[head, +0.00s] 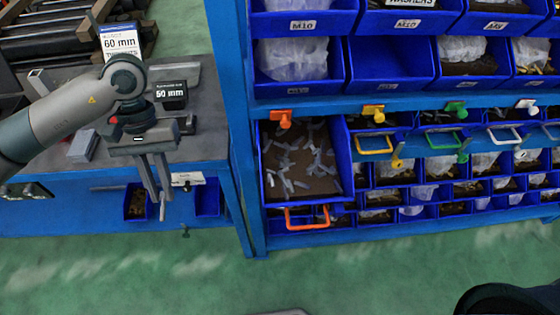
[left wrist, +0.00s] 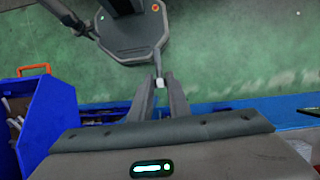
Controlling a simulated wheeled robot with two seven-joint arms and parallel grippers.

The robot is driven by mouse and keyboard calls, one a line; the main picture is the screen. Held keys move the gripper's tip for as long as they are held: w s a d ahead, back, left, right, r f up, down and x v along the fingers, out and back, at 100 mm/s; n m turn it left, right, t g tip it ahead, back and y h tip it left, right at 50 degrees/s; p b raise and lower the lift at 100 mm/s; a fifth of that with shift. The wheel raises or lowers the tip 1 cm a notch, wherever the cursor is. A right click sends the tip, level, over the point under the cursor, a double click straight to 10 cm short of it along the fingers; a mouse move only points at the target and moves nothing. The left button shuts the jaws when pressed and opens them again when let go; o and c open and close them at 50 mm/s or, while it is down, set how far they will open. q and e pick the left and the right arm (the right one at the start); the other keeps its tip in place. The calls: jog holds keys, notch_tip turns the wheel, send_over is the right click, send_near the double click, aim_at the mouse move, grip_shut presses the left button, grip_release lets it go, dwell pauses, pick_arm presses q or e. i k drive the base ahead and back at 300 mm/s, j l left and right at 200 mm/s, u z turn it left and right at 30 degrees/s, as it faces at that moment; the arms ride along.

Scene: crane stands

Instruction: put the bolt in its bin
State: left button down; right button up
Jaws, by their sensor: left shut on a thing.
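My left gripper (head: 158,198) hangs in front of the workbench at the left, fingers pointing down. It is shut on a small light bolt (head: 162,212), which sticks out below the fingertips. In the left wrist view, the bolt's pale end (left wrist: 159,83) shows between the fingertips of the left gripper (left wrist: 159,90). A pulled-out blue bin (head: 347,170) with an orange handle stands to the right of the gripper, clearly apart from it. Several grey bolt-like pieces lie inside. This bin also shows at the left of the left wrist view (left wrist: 52,118). My right gripper is not in view.
A blue rack post (head: 238,130) stands between the gripper and the pulled-out bin. Rows of other blue bins (head: 390,62) fill the rack at the right. The workbench (head: 205,125) holds signs and metal parts. The green floor (head: 150,270) in front is clear.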

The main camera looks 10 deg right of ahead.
aim_at(302, 170)
jog(key=k+l, duration=0.1)
jog(key=l, duration=0.25)
jog(key=k+l, duration=0.1)
jog(key=l, duration=0.3)
jog(key=k+l, duration=0.1)
jog(key=l, duration=0.25)
jog(key=k+l, duration=0.1)
jog(key=l, duration=0.25)
